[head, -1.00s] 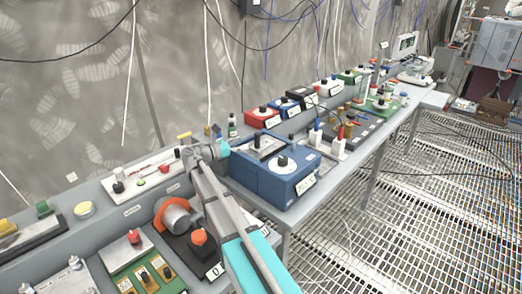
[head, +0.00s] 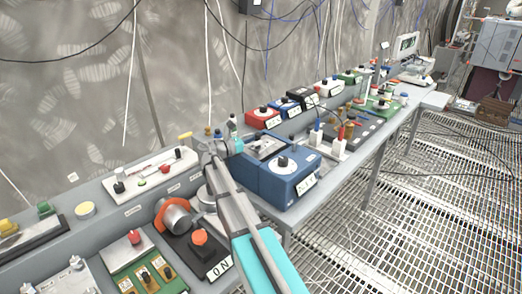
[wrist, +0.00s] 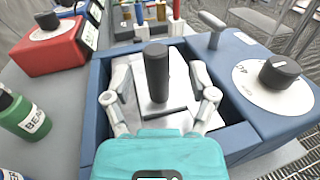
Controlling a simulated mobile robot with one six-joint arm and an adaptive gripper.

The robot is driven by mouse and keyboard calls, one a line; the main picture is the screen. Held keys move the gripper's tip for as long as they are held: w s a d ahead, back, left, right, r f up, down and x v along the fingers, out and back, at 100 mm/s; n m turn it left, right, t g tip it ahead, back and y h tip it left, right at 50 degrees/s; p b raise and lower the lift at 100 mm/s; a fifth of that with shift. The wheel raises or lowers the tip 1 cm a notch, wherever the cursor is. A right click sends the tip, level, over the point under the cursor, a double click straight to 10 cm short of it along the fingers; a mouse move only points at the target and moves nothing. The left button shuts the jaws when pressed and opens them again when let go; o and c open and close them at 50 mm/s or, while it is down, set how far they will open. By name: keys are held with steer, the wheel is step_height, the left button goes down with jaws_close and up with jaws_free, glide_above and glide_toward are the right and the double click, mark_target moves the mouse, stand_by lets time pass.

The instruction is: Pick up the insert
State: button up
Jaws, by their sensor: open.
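The insert (wrist: 158,75) is a pale metal plate with an upright dark cylindrical knob. It sits in the recess of a blue box (wrist: 97,75), whose dark inner walls show around it. My gripper (wrist: 162,97) is open, with one pale finger on each side of the knob and clear gaps to both. The knob stands between the fingers, and I cannot tell how high they are above the plate. In the head view my gripper (head: 238,147) is at the left end of the blue box (head: 292,180), and my arm partly hides that end.
The box's right part carries a round dial (wrist: 280,72) and a T-shaped handle (wrist: 213,28). A red box (wrist: 50,45) and a green bottle (wrist: 24,115) stand to the left. Coloured posts stand beyond. An orange-ringed motor (head: 175,214) stands on the bench in the head view.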

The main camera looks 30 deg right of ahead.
steer(key=shift+w+d, duration=0.1)
steer(key=shift+d, duration=1)
jaws_close()
